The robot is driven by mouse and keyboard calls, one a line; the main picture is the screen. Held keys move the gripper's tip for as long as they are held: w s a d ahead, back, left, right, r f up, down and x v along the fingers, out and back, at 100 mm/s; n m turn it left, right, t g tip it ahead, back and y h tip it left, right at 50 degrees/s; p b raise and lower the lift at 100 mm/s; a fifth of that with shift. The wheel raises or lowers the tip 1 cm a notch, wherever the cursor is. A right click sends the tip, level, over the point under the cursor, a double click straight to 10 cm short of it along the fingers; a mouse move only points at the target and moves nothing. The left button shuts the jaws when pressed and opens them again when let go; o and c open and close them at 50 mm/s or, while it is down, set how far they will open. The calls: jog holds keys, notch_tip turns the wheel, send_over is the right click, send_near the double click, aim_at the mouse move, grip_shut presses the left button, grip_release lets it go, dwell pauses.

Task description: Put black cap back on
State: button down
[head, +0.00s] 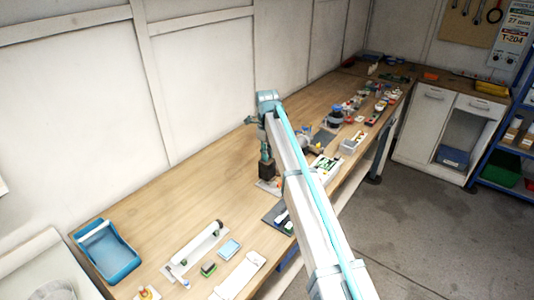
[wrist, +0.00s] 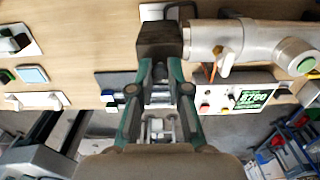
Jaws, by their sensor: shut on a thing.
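My gripper (wrist: 160,70) is shut on the black cap (wrist: 160,40), a dark blocky piece held between the teal fingertips in the wrist view. In the head view my gripper (head: 266,150) points down at the workbench, with the black cap (head: 266,169) at its tip. The silver-white reactor cylinder (wrist: 204,36) lies just right of the cap in the wrist view. The cap's right side meets the cylinder's left end in the picture; I cannot tell whether they touch or are seated. In the head view my arm hides most of the reactor.
A white tube (head: 197,241) lies on a board at the bench's front left. A blue tray (head: 107,250) stands at the far left. A control panel with a green display (wrist: 250,98) is below the reactor. Several small items crowd the far bench; bare wood lies left of my gripper.

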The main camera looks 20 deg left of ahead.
jog(key=shift+f+b, duration=0.55)
jog(key=shift+f, duration=1.35)
jog(key=c, duration=1)
grip_release()
jog(key=shift+c, duration=0.2)
notch_tip(320, 180, up, 12)
